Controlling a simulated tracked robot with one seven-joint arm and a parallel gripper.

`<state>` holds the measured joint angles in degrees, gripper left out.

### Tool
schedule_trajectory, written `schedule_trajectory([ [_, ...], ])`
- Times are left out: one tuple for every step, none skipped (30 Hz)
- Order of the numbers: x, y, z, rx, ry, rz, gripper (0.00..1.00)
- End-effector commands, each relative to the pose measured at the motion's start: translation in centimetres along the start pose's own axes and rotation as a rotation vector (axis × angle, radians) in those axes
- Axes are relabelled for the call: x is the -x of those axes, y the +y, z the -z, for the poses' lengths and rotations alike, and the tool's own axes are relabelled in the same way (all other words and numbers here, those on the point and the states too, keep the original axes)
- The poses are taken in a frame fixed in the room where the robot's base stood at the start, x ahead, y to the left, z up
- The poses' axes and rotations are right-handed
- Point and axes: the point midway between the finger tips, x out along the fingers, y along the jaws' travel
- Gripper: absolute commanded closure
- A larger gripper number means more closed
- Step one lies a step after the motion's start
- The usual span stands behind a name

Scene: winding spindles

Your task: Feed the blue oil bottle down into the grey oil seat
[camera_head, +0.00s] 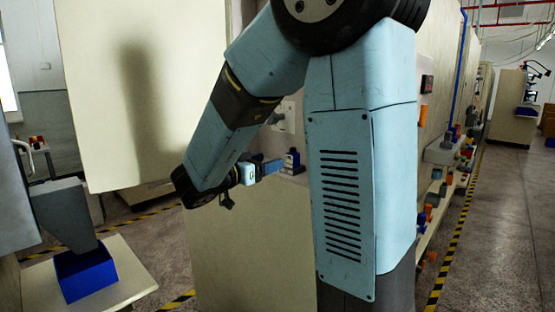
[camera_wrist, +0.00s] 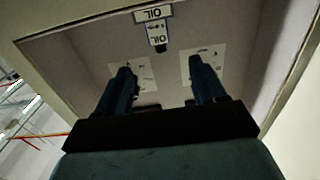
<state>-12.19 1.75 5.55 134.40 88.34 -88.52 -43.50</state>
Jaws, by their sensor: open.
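The blue oil bottle (camera_wrist: 149,33) shows at the top middle of the wrist view, with a white OIL label upside down in the picture and a dark cap toward the fingers. The grey oil seat (camera_wrist: 136,17), with its own OIL plate, meets the bottle's far end; I cannot tell how deep the bottle sits. My gripper (camera_wrist: 160,66) is open, its two dark fingers apart with nothing between them, and the bottle is beyond the fingertips. In the head view my gripper (camera_head: 270,167) is beside a small dark-and-grey item (camera_head: 292,162), too small to make out.
A pale recess wall (camera_wrist: 90,50) with white printed sheets surrounds the bottle in the wrist view. In the head view a blue bin (camera_head: 86,272) stands on a table at the lower left. A pale panel (camera_head: 95,90) stands left of my arm, and shelves with coloured parts (camera_head: 440,190) line the right wall.

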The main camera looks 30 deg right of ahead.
Motion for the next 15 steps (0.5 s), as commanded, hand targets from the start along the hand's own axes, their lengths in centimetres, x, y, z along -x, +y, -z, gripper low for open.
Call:
schedule_trajectory([
  [0.7,-0.1,0.0,0.0,-0.001,0.001,0.31],
  [1.1,-0.1,0.0,0.0,-0.001,0.001,0.31],
  [1.5,-0.1,0.0,0.0,0.0,0.002,0.31],
  [1.8,-0.1,0.0,-0.001,0.0,0.002,0.31],
  [2.0,-0.1,0.0,-0.001,0.0,0.001,0.31],
  [2.2,0.0,0.0,-0.001,0.0,0.001,0.31],
  [2.3,0.0,0.0,-0.001,-0.001,0.0,0.31],
  [2.4,0.0,0.0,-0.001,-0.001,0.0,0.31],
  [2.5,0.0,0.0,-0.001,-0.001,-0.001,0.31],
  [2.6,0.0,0.0,-0.001,-0.001,-0.001,0.31],
  [2.6,0.0,0.0,-0.001,-0.001,-0.001,0.31],
  [2.6,0.0,0.0,-0.001,-0.001,-0.001,0.31],
  [2.6,0.0,0.0,-0.001,-0.001,-0.001,0.31],
  [2.6,0.0,0.0,-0.001,-0.001,-0.001,0.31],
  [2.6,0.0,0.0,-0.001,-0.001,-0.001,0.31],
])
